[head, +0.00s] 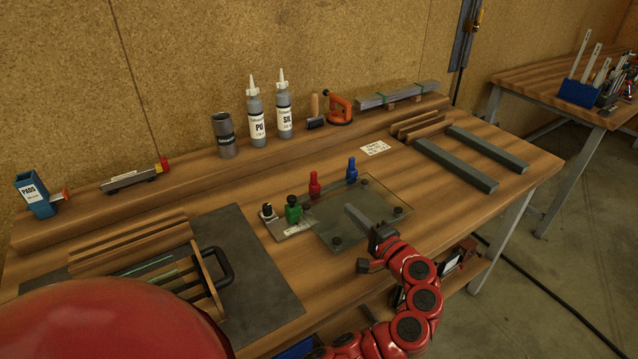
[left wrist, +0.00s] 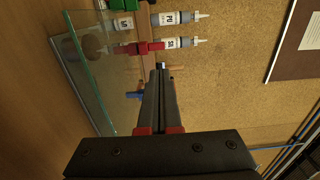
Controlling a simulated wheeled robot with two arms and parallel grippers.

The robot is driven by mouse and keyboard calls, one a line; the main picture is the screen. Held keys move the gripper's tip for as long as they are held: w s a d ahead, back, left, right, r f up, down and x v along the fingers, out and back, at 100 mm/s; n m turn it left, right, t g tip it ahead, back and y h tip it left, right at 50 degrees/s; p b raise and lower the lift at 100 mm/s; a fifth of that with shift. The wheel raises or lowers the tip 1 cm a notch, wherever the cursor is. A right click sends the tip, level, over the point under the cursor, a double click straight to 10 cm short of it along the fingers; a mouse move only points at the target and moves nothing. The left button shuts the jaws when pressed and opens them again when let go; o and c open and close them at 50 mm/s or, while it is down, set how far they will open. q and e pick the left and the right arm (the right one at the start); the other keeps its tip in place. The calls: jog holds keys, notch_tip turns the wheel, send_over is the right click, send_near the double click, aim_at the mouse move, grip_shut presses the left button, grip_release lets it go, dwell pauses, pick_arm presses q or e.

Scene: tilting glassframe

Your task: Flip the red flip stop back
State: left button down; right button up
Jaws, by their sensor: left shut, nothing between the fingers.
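The red flip stop (head: 315,184) stands upright at the back edge of a clear glass plate (head: 380,197), between a green stop (head: 293,210) on its left and a blue stop (head: 351,170) on its right. My left gripper (head: 350,210) is shut and empty, above the glass and apart from the red stop, to its front right. In the left wrist view, its closed fingers (left wrist: 160,72) point toward the back, with the red stop (left wrist: 150,47) just beyond the tips and the blue stop (left wrist: 134,95) beside them. My right gripper is not in view.
Two bottles (head: 257,122), a grey cup (head: 224,136) and an orange tool (head: 340,108) stand on the rear ledge. A wooden rack (head: 205,270) is at front left. Grey bars (head: 485,148) lie at right.

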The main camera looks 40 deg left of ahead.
aim_at(315, 177)
pick_arm(q)
jog(key=p+x, duration=0.2)
jog(key=x, duration=1.2)
jog(key=shift+p, duration=0.35)
